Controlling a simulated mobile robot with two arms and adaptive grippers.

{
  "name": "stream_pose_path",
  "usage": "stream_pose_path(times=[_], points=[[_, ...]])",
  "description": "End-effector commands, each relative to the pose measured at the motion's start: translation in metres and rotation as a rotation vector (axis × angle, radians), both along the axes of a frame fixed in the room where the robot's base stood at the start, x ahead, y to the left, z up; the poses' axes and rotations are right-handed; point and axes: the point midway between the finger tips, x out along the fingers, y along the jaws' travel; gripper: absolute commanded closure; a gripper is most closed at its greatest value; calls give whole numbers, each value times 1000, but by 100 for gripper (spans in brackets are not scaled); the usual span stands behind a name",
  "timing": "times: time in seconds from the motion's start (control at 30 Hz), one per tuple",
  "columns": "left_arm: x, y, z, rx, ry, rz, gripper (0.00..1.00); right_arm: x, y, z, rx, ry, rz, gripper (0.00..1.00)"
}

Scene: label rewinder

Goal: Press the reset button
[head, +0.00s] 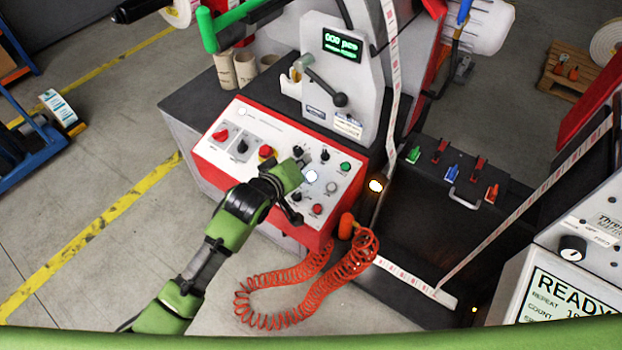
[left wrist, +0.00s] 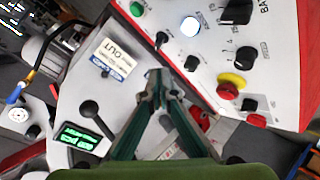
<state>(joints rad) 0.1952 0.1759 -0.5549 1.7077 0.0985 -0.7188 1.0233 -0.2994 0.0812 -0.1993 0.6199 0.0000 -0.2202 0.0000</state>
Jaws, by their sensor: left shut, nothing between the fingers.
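The red-edged control panel (head: 205,153) has a white face with several buttons and knobs. Their printed labels are too small to read, so I cannot tell which one is the reset button. A lit white button (head: 311,176) shows close to my left gripper (head: 303,161); it also shows in the left wrist view (left wrist: 190,27). A green button (head: 345,167) is right of it and a red button (head: 317,209) below. My left gripper is shut and empty over the panel; its closed fingertips also show in the left wrist view (left wrist: 160,78). Contact cannot be told. My right gripper is not in view.
A yellow-and-red emergency stop (left wrist: 232,84) and black knobs (left wrist: 245,57) share the panel. Behind stands a grey housing with a black lever (head: 340,99) and a green display (head: 342,45) reading "000 pcs". A coiled orange hose (head: 270,307) hangs in front.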

Motion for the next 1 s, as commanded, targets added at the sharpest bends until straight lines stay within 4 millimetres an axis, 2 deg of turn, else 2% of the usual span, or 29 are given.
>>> stream_pose_path(times=[0.03, 0.3, 0.53, 1.0], points=[[2, -1, -13, 1, 0, 0, 100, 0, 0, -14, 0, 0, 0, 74], [8, -6, -43, -1, 0, 0, 100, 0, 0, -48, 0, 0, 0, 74], [13, -10, -59, -1, -1, 1, 100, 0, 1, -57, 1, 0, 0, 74], [14, -10, -59, 0, -1, 1, 100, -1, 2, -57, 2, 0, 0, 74]])
